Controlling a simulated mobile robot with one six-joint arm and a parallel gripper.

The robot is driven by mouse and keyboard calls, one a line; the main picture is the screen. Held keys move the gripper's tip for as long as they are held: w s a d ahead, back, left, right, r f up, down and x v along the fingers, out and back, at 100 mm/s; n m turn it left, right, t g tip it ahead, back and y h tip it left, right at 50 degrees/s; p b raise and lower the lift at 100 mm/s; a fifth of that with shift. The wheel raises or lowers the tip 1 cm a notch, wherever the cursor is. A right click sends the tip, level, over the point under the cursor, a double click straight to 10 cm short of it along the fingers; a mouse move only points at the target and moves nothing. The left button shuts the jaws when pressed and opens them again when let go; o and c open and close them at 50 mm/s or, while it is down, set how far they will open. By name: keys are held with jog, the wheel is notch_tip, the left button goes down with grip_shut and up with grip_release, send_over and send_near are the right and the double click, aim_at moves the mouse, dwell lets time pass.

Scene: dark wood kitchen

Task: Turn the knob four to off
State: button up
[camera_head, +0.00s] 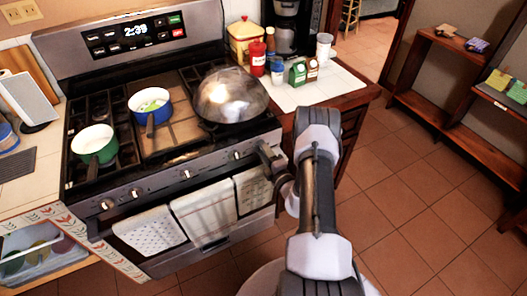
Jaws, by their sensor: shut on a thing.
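The stove (180,160) has a row of knobs along its front panel. Knobs show at the far left (106,204), beside it (135,193), near the middle (186,173) and right of the middle (237,155). My gripper (267,152) is at the right end of this panel, shut on the rightmost knob. The gripper hides that knob, so its turn angle cannot be seen. My arm reaches in from the lower right.
A green pot (94,145), a blue pot (150,106) and a domed metal lid (231,94) stand on the stove. Towels (205,212) hang below the knobs. Bottles and cartons (298,72) crowd the right counter. The tiled floor (430,190) at right is clear.

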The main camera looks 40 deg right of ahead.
jog(key=o, duration=1.3)
jog(key=shift+o, duration=0.2)
jog(key=p+v, duration=0.3)
jog(key=v, duration=1.4)
jog(key=shift+s, duration=0.25)
